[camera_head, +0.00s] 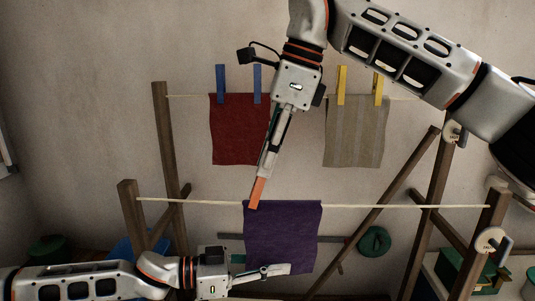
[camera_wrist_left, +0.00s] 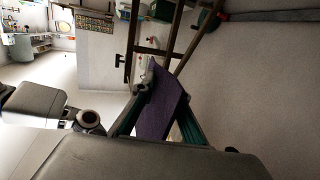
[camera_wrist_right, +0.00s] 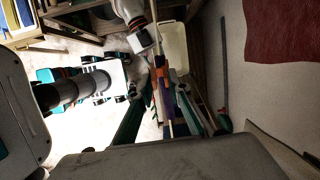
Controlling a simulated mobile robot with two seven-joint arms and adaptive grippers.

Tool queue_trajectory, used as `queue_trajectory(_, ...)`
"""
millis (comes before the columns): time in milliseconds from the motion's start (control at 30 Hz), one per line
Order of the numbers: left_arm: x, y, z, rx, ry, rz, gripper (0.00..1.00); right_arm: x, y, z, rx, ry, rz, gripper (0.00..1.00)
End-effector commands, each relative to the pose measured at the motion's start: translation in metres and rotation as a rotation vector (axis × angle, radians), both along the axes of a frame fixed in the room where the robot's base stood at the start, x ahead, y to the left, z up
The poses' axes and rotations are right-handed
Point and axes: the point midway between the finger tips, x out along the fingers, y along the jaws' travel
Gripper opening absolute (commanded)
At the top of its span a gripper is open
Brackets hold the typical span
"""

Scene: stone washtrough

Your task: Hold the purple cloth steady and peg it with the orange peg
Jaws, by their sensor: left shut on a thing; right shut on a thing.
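The purple cloth (camera_head: 290,232) hangs over the front line, its top edge at the line. My left gripper (camera_head: 285,269) is shut on the lower part of the cloth, which also shows between the fingers in the left wrist view (camera_wrist_left: 158,110). The orange peg (camera_head: 257,192) is held in my right gripper (camera_head: 263,176), which points down from above. In the head view the peg's lower end overlaps the cloth's top left corner at the line. I cannot tell whether it grips the cloth.
The front line (camera_head: 400,206) runs between two wooden posts. Behind it, a red cloth (camera_head: 238,130) hangs from blue pegs (camera_head: 221,78) and a beige cloth (camera_head: 355,135) from yellow pegs (camera_head: 341,84). A green coil (camera_head: 374,241) is at the lower right. The line right of the purple cloth is clear.

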Motion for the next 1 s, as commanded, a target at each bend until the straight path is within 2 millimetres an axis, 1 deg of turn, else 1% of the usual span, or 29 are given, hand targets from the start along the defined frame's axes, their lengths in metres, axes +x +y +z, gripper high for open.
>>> queue_trajectory(533,0.001,0.001,0.000,0.001,0.001,0.003,0.01,0.001,0.000,-0.016,-0.001,0.002,0.001,0.01)
queue_trajectory(967,0.001,0.001,0.000,0.001,0.001,0.004,0.01,0.001,0.000,-0.016,-0.001,0.001,0.000,0.01)
queue_trajectory(1000,0.001,0.001,0.000,0.001,0.001,0.004,0.01,0.001,0.000,-0.016,-0.001,0.001,0.000,0.23)
